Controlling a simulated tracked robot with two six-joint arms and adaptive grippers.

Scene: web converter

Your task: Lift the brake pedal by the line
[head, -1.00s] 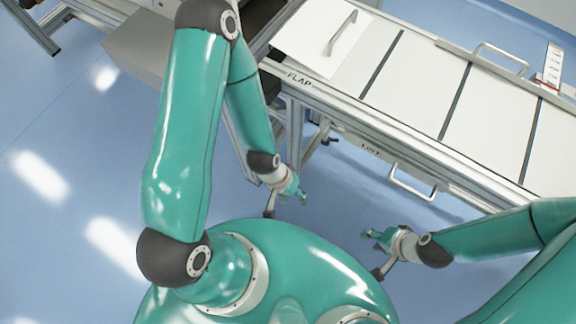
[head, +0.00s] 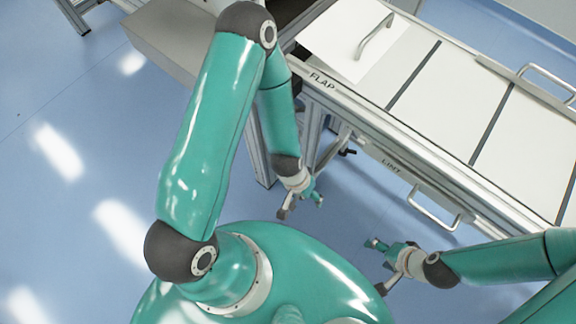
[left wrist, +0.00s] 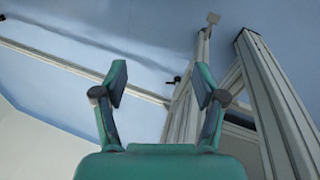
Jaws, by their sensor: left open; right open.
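My left gripper (head: 316,198) is open and empty, low beside the machine's frame. In the left wrist view its two fingers (left wrist: 161,80) stand apart with nothing between them. Beyond the right finger, a slim grey bar (left wrist: 203,52) with a small square end plate (left wrist: 213,18) runs up the picture; it may be the brake pedal, but I cannot tell for sure. A small black knob (left wrist: 175,79) shows beside it, and a black knob also shows in the head view (head: 347,152). I cannot make out a line. My right gripper (head: 374,244) is open and empty.
The machine's white-panelled table (head: 450,100) fills the upper right, with a FLAP label (head: 322,82) and a LINT drawer handle (head: 433,214) on its near side. A metal leg (head: 258,150) stands behind my left forearm. Blue floor (head: 60,230) is clear at left.

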